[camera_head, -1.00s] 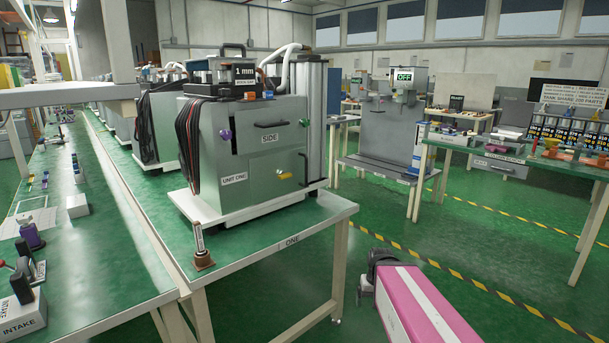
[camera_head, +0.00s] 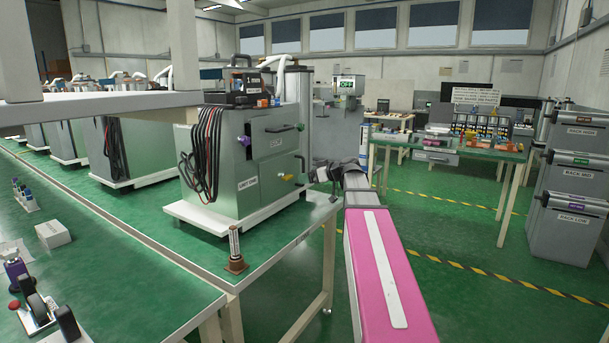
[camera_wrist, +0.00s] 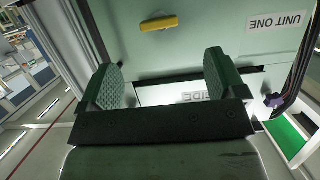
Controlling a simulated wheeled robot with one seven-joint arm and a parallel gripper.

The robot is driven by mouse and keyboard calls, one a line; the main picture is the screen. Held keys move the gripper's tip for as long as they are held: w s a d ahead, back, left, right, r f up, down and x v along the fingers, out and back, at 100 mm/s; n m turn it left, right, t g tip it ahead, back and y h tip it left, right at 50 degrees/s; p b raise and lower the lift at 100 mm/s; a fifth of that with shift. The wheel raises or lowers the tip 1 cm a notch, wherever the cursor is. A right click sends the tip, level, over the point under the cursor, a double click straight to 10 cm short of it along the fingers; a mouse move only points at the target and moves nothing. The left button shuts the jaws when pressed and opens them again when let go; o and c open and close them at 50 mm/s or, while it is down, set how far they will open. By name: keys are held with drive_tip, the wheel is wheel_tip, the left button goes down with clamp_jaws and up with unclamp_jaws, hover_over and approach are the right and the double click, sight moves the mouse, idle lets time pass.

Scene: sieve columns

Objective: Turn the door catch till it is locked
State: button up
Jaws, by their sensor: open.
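The grey-green cabinet marked UNIT ONE (camera_head: 222,160) stands on a white base on the green bench. A small yellow bar, apparently the door catch (camera_head: 287,178), is low on its front. In the wrist view the yellow bar (camera_wrist: 159,23) lies nearly level at the top, beyond my fingertips. My gripper (camera_wrist: 161,78) is open and empty, its two ridged fingers wide apart and not touching the bar. In the head view my gripper (camera_head: 322,173) is dark and small, just right of the cabinet front. Whether the catch is locked cannot be told.
A purple knob (camera_head: 245,140) and the SIDE drawer (camera_head: 276,143) with a black handle are above the yellow bar. A small brown-based post (camera_head: 235,252) stands near the bench corner. Grey racks (camera_head: 574,180) stand far right. Open floor lies right of the bench.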

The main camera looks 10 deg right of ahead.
sight(290, 177)
drive_tip(key=x, duration=1)
drive_tip(key=shift+w+a+r, duration=0.2)
drive_tip(key=shift+w+a, duration=0.05)
drive_tip(key=shift+w, duration=0.15)
drive_tip(key=c, duration=1.1)
drive_tip(key=o, duration=1.1)
